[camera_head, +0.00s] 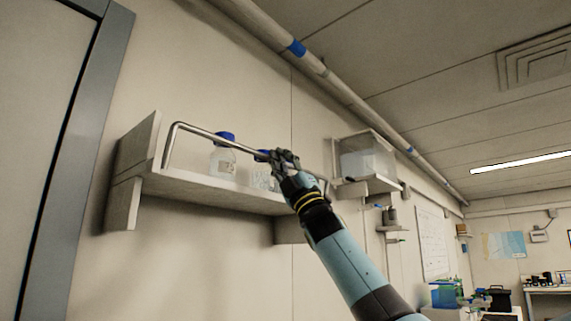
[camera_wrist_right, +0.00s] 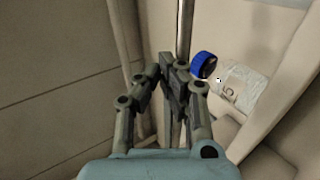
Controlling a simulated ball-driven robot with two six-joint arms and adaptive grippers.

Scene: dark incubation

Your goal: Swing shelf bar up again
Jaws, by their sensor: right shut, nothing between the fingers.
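The shelf bar (camera_head: 213,134) is a grey metal rod with bent ends. In the head view it runs across the front of the wall shelf (camera_head: 215,190), above the shelf board, in front of the bottles. My right gripper (camera_head: 284,158) is at the bar's middle-right part and hides a stretch of it. In the right wrist view the bar (camera_wrist_right: 185,32) runs down to the fingertips of my right gripper (camera_wrist_right: 174,72). The fingers are shut with nothing seen gripped between them; whether they touch the bar is unclear. My left gripper is out of view.
A blue-capped bottle (camera_head: 223,158) stands on the shelf behind the bar, and another stands partly behind my gripper. A second shelf with a clear box (camera_head: 367,160) is to the right. A pipe (camera_head: 300,52) runs along the wall top.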

